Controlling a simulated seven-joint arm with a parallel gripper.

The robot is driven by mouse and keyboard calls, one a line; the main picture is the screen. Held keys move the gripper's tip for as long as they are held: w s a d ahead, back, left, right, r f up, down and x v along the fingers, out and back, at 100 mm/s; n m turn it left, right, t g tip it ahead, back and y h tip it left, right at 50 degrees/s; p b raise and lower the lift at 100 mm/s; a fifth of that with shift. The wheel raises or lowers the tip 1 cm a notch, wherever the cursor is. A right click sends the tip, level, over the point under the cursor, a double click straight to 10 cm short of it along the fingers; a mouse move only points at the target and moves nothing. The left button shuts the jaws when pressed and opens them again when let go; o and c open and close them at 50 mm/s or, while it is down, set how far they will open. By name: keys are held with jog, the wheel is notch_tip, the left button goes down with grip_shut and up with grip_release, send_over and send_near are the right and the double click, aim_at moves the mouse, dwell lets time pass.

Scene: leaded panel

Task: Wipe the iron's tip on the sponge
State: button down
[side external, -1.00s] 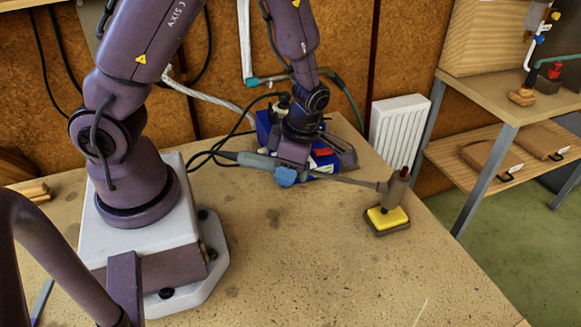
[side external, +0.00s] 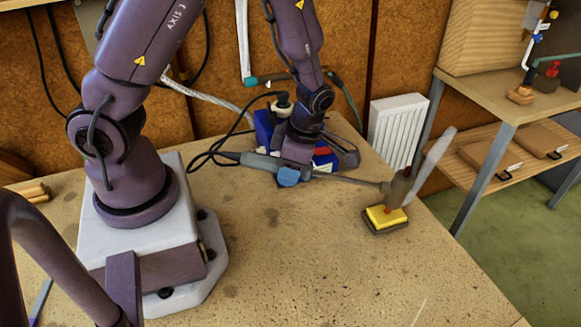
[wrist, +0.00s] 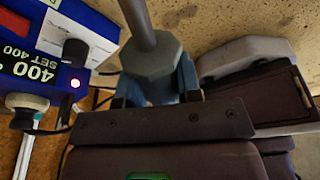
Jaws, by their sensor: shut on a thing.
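My gripper (side external: 288,177) is shut around the grey handle of the iron (side external: 253,160), above the bench. The iron's thin shaft runs right to a brown tip (side external: 398,187), which stands at the back edge of the yellow sponge (side external: 382,217) in its dark tray (side external: 392,229). The tip looks to be at the sponge; exact contact is hard to tell. A pale wisp of steam or smoke (side external: 435,152) rises right of the tip. In the wrist view the grey iron (wrist: 150,62) sits between the blue fingers. The tip and sponge are out of that view.
The blue soldering station (wrist: 98,32), reading 400, stands close behind my gripper. The iron's dark cable (side external: 205,158) loops on its left. A white radiator (side external: 398,130) is behind the bench's far corner. The bench front (side external: 300,270) is clear.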

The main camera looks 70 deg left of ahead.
jog(key=shift+s+a, duration=0.15)
jog(key=shift+s, duration=0.1)
jog(key=shift+s+a, duration=0.15)
jog(key=shift+s, duration=0.05)
jog(key=shift+s+a+v, duration=0.1)
jog(key=shift+s+v, duration=0.1)
jog(key=shift+v, duration=0.8)
jog(key=shift+s+a+v, duration=0.15)
jog(key=shift+s+v, duration=0.05)
jog(key=shift+v, duration=0.75)
jog(key=shift+s+a+v, duration=0.1)
jog(key=shift+s+v, duration=0.1)
jog(key=shift+v, duration=0.8)
jog(key=shift+r, duration=0.15)
